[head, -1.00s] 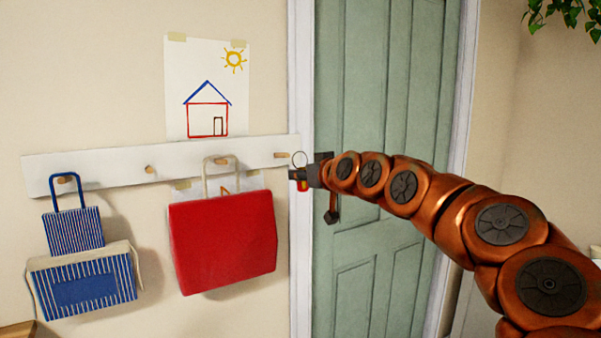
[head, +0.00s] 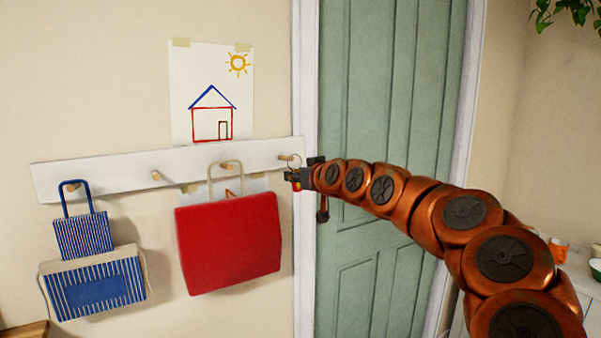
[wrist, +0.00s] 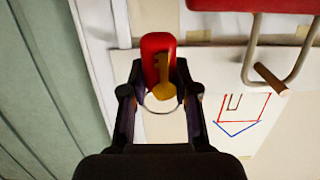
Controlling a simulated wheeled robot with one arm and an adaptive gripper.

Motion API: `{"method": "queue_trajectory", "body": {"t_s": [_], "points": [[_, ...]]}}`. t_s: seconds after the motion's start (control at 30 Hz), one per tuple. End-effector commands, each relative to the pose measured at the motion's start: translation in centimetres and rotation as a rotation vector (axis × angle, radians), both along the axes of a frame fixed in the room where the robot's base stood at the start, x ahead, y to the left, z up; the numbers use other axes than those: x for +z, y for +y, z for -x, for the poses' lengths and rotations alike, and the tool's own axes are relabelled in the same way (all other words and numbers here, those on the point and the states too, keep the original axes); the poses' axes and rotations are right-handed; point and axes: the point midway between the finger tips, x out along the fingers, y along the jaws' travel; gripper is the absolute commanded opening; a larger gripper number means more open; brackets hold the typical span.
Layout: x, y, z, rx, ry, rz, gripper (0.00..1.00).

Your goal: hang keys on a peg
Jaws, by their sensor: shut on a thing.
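The keys are a metal ring, a brass key (wrist: 163,78) and a red tag (wrist: 158,45). My gripper (head: 302,172) is shut on them at the right end of the white peg rail (head: 120,174). In the wrist view, my gripper (wrist: 160,95) has a finger on each side of the ring (wrist: 160,106). In the head view the ring stands up from the jaws and overlaps the tip of the rightmost wooden peg (head: 284,157). I cannot tell whether it is around the peg or in front of it. The red tag hangs below the jaws. This peg is not visible in the wrist view.
A red bag (head: 228,240) hangs just left of the rightmost peg. A blue-striped bag (head: 92,280) hangs at the far left. One peg (head: 156,174) between the bags is bare. The green door (head: 395,120) and its handle (head: 322,210) are close on the right.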

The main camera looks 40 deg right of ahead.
Motion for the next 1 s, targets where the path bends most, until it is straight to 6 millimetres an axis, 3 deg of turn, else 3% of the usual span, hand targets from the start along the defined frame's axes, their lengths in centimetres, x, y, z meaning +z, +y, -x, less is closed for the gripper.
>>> {"method": "queue_trajectory", "body": {"t_s": [1.0], "points": [[-0.8, -0.4, -4.6, -0.001, 0.0, 0.0, 0.0]]}}
